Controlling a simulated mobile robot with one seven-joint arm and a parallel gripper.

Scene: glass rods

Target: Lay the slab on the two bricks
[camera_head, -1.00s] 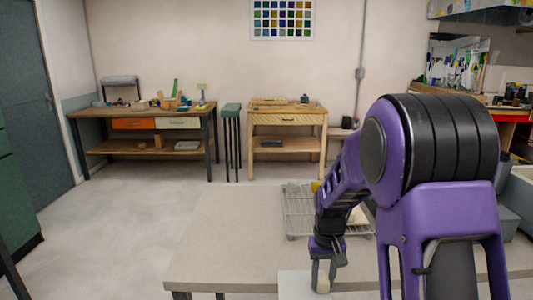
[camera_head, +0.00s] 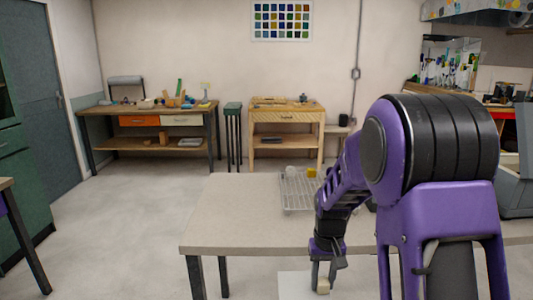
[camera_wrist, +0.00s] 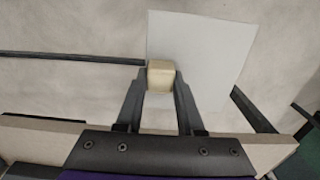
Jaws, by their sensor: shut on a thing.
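My gripper (camera_head: 322,280) points down at the bottom of the head view, in front of the table's near edge. In the wrist view, its fingers (camera_wrist: 160,76) are shut on a cream block (camera_wrist: 161,79). A thin white square plate, apparently the slab (camera_wrist: 205,52), shows right behind the block; it also shows at the bottom of the head view (camera_head: 293,285). It looks joined to the block as its grip, and bare floor lies beyond it. I cannot make out the two bricks; my arm hides part of the table.
The pale table (camera_head: 225,232) stands ahead, its left part bare. A wire rack (camera_head: 298,198) sits on it, with a small white thing (camera_head: 291,171) and a yellow thing (camera_head: 311,172) at its far end. Workbenches (camera_head: 287,107) line the back wall. Open floor lies left.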

